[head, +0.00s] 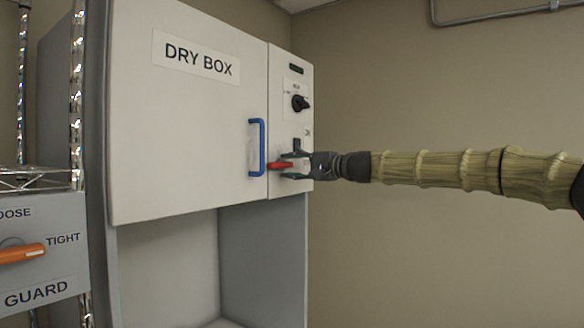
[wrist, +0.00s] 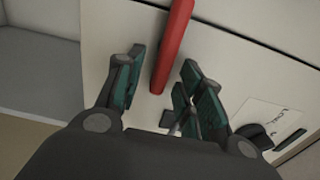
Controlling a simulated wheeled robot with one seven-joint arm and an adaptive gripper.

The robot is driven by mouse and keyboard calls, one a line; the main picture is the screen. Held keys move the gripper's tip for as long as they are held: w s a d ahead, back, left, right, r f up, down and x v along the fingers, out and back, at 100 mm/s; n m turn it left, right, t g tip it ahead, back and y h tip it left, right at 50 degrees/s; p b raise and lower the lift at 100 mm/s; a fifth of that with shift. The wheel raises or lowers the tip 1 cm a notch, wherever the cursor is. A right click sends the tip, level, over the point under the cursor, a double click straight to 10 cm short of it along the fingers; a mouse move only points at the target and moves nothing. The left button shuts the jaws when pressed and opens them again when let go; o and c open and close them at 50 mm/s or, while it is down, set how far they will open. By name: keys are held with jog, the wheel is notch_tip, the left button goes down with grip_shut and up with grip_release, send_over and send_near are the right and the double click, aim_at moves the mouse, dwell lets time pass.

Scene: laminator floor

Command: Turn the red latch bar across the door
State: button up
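The red latch bar (head: 281,165) sits at the seam between the dry box door (head: 185,130) and the control panel to its right. My gripper (head: 290,165) is at the bar, coming from the right in the head view. In the wrist view the red bar (wrist: 172,45) runs lengthwise between the two open fingers (wrist: 158,88). A gap shows between the bar and the fingers on both sides, so I do not see it gripped. The bar's lower end is between the fingertips. The door is closed, with a blue handle (head: 257,147) left of the bar.
A black knob (head: 300,102) is on the panel above my gripper. A wire rack (head: 75,90) and a grey guard box with an orange handle (head: 22,254) stand at the left.

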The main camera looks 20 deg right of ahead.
jog(key=v, duration=1.2)
jog(key=shift+w+d, duration=0.1)
jog(key=shift+d, duration=0.05)
